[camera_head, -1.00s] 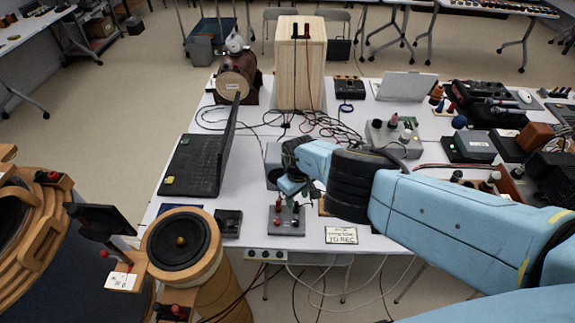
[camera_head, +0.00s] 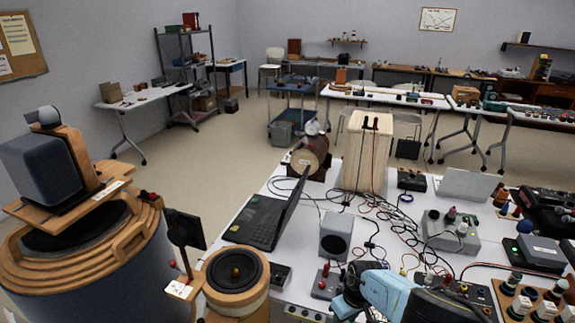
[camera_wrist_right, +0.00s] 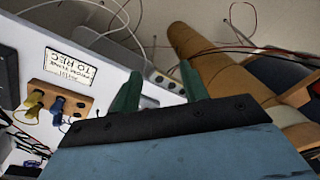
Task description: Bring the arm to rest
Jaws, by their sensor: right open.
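My right arm is light blue with black bands (camera_head: 405,295) and shows only at the bottom edge of the head view. My right gripper (camera_head: 348,299) is low there, just beside a small grey box with red knobs (camera_head: 327,283). In the right wrist view my right gripper (camera_wrist_right: 160,88) shows two dark green fingers standing apart with nothing between them. It points past the edge of the white table (camera_wrist_right: 108,45) toward the floor side. My left gripper is not in view.
A black laptop (camera_head: 262,222), a grey speaker box (camera_head: 336,236), a wooden box (camera_head: 366,155) and tangled cables crowd the white table. A round wooden speaker (camera_head: 236,269) stands at its front left. In the right wrist view a wooden block with plugs (camera_wrist_right: 60,98) lies close by.

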